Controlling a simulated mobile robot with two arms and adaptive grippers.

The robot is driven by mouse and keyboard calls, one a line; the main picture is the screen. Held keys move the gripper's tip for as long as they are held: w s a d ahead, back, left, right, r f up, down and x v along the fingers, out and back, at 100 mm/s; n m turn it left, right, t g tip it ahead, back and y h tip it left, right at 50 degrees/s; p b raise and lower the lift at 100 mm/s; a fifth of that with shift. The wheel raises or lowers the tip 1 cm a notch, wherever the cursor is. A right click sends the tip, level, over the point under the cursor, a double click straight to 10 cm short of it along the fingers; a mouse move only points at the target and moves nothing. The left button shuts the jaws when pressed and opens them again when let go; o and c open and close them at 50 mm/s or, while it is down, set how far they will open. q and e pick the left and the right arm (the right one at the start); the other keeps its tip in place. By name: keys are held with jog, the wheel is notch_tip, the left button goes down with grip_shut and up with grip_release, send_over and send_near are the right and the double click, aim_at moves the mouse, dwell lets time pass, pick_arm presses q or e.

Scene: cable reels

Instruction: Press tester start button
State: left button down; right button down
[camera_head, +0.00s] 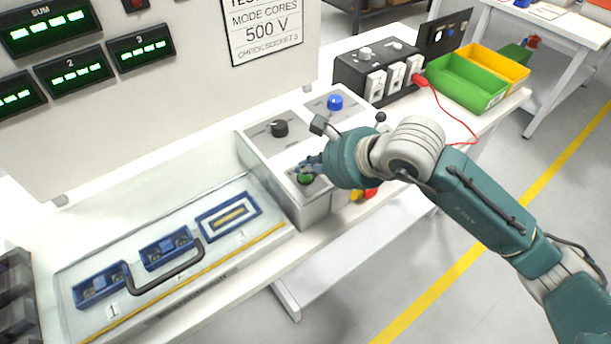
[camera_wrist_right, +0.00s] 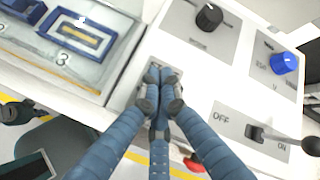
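The tester control box (camera_head: 285,150) stands on the white bench, with a green button (camera_head: 305,179) on its near left panel. My right gripper (camera_head: 310,168) is right at this button and covers part of it. In the right wrist view its fingers (camera_wrist_right: 158,82) are shut together with nothing between them, over a panel beside the printed label. The green button is hidden behind the fingers there, so I cannot tell whether they touch it. My left gripper is not in view.
The box also carries a black knob (camera_head: 279,128), a blue knob (camera_head: 335,102) and an OFF/ON lever switch (camera_wrist_right: 262,133). A red button (camera_head: 370,193) sits on its front. A clear-lidded socket tray (camera_head: 230,250) lies left. Green bin (camera_head: 465,85) stands behind right.

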aim_at(308, 178)
jog(key=shift+f+b, duration=0.45)
jog(key=shift+b, duration=0.15)
dwell(0.7)
jog(key=shift+r, duration=0.1)
dwell(0.4)
jog(key=shift+r, duration=0.75)
jog(key=shift+r+p, duration=0.1)
jog(key=shift+p, duration=0.2)
jog(key=shift+r+p, duration=1.15)
jog(key=shift+r, duration=1.3)
jog(key=shift+f, duration=0.1)
